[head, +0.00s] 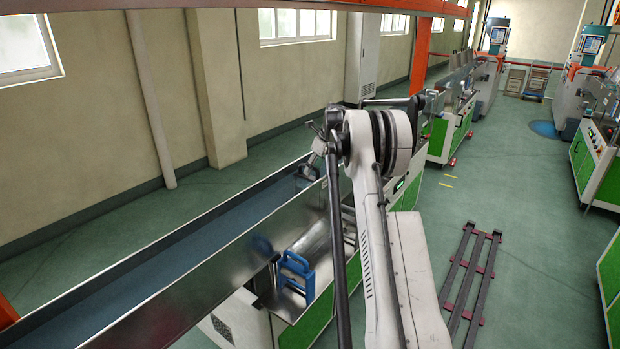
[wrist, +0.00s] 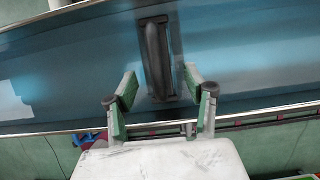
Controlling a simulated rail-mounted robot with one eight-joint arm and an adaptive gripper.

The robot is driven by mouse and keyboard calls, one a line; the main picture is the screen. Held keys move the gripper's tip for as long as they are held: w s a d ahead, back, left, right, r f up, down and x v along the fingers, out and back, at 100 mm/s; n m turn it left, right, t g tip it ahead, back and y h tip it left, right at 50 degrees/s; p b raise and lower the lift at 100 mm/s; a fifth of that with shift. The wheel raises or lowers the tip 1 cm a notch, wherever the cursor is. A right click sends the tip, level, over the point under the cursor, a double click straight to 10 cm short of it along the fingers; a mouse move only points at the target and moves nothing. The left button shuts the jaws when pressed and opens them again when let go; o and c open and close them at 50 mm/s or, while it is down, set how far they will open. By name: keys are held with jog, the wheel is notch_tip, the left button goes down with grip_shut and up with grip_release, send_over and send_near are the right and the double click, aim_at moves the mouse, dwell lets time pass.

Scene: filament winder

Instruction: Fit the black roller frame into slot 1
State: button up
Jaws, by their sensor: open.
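In the wrist view, a black elongated part (wrist: 155,58), which looks like the black roller frame seen from above, stands in the long blue trough (wrist: 240,60). My gripper (wrist: 160,77) is open, with its green-padded fingers spread to either side of the black part's near end. A gap shows on both sides and I see no contact; how far the fingers are above it is hard to tell. In the head view, my arm hides most of the gripper and a small dark frame (head: 308,171) shows in the trough beside it. I cannot identify slot 1.
The trough's metal walls (head: 190,290) run along the arm's left side. A blue frame with a handle (head: 298,268) stands beside a metal roller outside the near wall. A dark rack (head: 470,275) lies on the green floor at right, where the aisle is mostly clear.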

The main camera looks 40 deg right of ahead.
jog(key=v, duration=0.5)
jog(key=shift+s+r, duration=0.1)
jog(key=shift+r, duration=0.15)
jog(key=shift+a+r, duration=0.15)
jog(key=shift+r, duration=0.05)
jog(key=s+a+r+n, duration=0.4)
jog(key=a+r+n, duration=0.25)
jog(key=a, duration=0.55)
jog(key=s+a+r+n, duration=0.3)
jog(key=a+r+n, duration=0.3)
jog(key=a, duration=0.6)
jog(key=s+a+r+n+t+h, duration=0.1)
jog(key=s+a+r+n, duration=0.1)
jog(key=s+a+n, duration=0.35)
jog(key=s+a+r+n, duration=0.2)
jog(key=s+a, duration=0.5)
jog(key=a, duration=0.3)
jog(key=s+a+f+n, duration=0.3)
jog(key=s+a+n, duration=0.1)
jog(key=s, duration=0.3)
jog(key=s+a+f+n+t, duration=0.1)
jog(key=s+a+f+n, duration=0.3)
jog(key=s, duration=0.4)
jog(key=s+a+f+n+t, duration=0.1)
jog(key=s+a+f+n, duration=0.3)
jog(key=s, duration=0.3)
jog(key=shift+s+a+n, duration=0.15)
jog(key=shift+s+n, duration=0.05)
jog(key=shift+n, duration=0.4)
